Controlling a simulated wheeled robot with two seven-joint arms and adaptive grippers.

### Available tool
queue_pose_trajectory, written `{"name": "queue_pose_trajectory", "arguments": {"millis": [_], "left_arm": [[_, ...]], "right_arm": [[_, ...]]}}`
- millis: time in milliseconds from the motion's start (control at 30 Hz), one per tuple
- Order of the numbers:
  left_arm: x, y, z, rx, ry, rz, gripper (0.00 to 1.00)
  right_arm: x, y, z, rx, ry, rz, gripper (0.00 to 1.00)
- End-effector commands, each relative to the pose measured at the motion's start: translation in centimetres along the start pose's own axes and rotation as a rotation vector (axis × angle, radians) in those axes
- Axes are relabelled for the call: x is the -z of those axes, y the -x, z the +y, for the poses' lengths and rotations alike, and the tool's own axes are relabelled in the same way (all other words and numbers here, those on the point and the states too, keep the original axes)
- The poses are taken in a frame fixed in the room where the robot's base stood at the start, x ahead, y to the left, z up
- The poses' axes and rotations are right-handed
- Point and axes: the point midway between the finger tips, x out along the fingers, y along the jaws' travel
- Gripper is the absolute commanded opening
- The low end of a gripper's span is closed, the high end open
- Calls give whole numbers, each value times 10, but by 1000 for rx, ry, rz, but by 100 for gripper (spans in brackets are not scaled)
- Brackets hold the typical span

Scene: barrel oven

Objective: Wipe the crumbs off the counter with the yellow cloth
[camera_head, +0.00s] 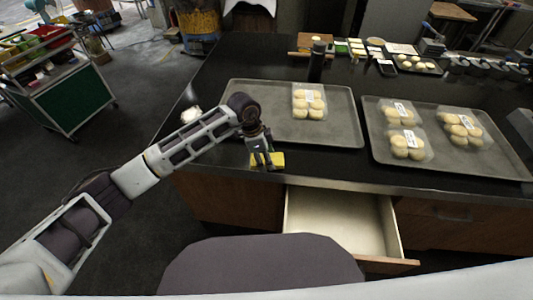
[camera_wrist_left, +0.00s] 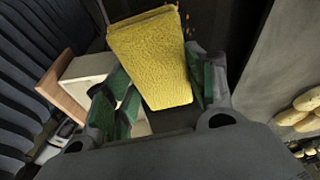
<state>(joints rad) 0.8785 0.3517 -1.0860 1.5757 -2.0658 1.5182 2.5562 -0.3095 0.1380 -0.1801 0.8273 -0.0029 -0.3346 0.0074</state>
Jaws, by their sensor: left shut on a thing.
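My left gripper (camera_head: 264,162) points down at the front edge of the black counter (camera_head: 215,85). It is shut on the yellow cloth (camera_head: 277,160). In the left wrist view the folded cloth (camera_wrist_left: 152,58) sits between the green-padded fingers and sticks out past them. A few small orange-brown crumbs (camera_wrist_left: 187,19) show on the dark counter just beyond the cloth in that view. I cannot make them out in the head view. Whether the cloth touches the counter is hard to tell. My right gripper is not in view.
A tray (camera_head: 345,110) with one bun pack lies just behind the gripper. A second tray (camera_head: 378,152) with several packs is at right. An open drawer (camera_head: 335,220) juts out below the counter front. A black bottle (camera_head: 316,62) stands behind the first tray.

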Motion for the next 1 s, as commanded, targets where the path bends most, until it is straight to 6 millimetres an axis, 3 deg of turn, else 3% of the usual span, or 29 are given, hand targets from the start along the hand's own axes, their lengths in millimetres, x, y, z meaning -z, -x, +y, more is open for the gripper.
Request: {"name": "queue_pose_trajectory", "arguments": {"millis": [367,1000], "left_arm": [[1,2,0,0,0,1,35],[11,39,0,0,-1,1,35]], "right_arm": [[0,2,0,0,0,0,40],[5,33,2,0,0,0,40]]}}
